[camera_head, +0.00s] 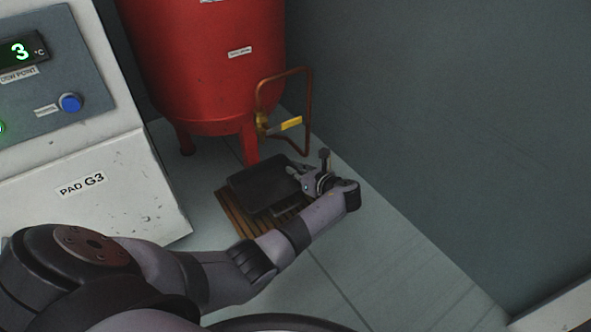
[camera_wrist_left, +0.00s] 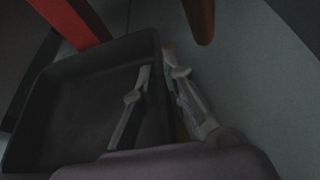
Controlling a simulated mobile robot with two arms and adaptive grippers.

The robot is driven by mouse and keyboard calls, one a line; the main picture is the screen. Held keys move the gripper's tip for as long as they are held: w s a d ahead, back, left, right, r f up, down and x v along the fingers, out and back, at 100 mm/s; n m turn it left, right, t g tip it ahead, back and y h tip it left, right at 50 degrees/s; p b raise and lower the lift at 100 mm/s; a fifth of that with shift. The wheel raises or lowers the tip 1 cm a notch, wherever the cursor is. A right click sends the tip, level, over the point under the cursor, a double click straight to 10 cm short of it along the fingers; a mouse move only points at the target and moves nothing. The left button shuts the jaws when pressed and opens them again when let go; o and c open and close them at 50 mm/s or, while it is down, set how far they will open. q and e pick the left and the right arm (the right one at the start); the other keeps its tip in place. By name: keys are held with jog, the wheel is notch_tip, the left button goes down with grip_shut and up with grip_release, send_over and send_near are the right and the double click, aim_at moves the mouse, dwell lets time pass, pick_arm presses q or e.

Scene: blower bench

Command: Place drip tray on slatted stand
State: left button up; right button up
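The drip tray (camera_head: 262,184) is a dark, shallow rectangular pan over the slatted stand (camera_head: 237,216), a low brown wooden rack on the floor. The tray covers much of the stand; slats show along its left and near sides. I cannot tell whether the tray rests on the slats or hangs just above them. My left gripper (camera_head: 298,178) is at the tray's right edge. In the left wrist view, the tray (camera_wrist_left: 85,95) has one finger inside its wall and one outside; the gripper (camera_wrist_left: 159,72) is closed on that wall. My right gripper is not in view.
A red tank (camera_head: 205,70) on legs stands just behind the stand. A copper pipe with a yellow-handled valve (camera_head: 290,124) hangs close to the tray. A white control cabinet (camera_head: 80,170) is at left and a grey wall (camera_head: 430,120) at right. Floor at the near right is clear.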

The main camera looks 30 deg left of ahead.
pick_arm(q)
jog(key=shift+o, duration=1.2)
jog(key=shift+d+r, duration=0.1)
jog(key=shift+r, duration=0.2)
jog(key=p+v, duration=0.8)
jog(key=v, duration=0.3)
jog(key=shift+s, duration=0.1)
jog(key=shift+s+d+p, duration=0.1)
jog(key=shift+d+p, duration=0.2)
jog(key=shift+d, duration=0.05)
